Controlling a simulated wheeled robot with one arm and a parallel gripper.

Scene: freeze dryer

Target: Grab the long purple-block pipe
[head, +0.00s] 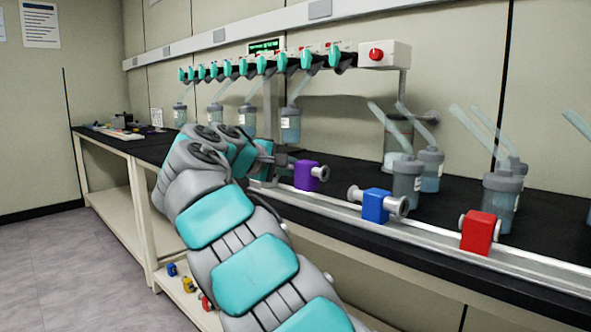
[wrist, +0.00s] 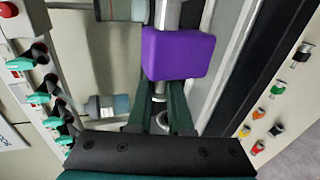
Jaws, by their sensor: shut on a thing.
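The purple-block pipe (head: 307,176) is at the bench's front rail, with a grey flanged end pointing right. In the wrist view its purple block (wrist: 178,53) is just beyond my fingertips, with grey pipe running out of both ends. My gripper (head: 280,161) is at the left end of this pipe. In the wrist view my gripper's dark green fingers (wrist: 160,92) are shut on the grey pipe just below the block. My arm hides part of the bench behind. I cannot tell whether the pipe touches the rail.
A blue-block pipe (head: 376,206) and a red-block pipe (head: 479,233) sit along the rail (head: 345,212) to the right. Flasks with slanted tubes (head: 407,181) stand behind them. The freeze dryer manifold (head: 384,54) with teal valves runs above. Small coloured pieces (head: 189,285) lie on the lower shelf.

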